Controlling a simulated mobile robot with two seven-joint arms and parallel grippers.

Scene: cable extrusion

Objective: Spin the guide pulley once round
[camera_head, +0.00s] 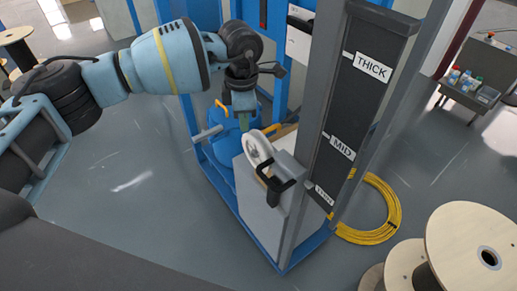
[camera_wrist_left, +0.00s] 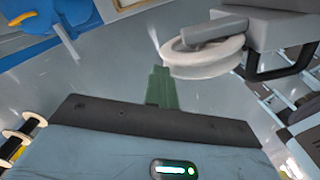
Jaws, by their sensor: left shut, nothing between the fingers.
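The guide pulley (camera_head: 258,148) is a white grooved wheel on the grey box of the blue-framed machine, near the middle of the head view. It also shows in the left wrist view (camera_wrist_left: 205,60), at the upper right, on a short grey axle. My left gripper (camera_head: 243,118) points down just above and beside the pulley's rim. Its green fingers (camera_wrist_left: 159,80) are shut with nothing between them, and their tips appear close to the pulley's left edge. I cannot tell whether they touch it. My right gripper is not in view.
A black handle (camera_head: 275,185) sticks out beside the pulley. A dark panel (camera_head: 358,85) labelled THICK, MID and a lower, hard-to-read label stands to the right. A yellow cable coil (camera_head: 382,212) and wooden spools (camera_head: 468,245) are at the right. Grey floor is clear at the left.

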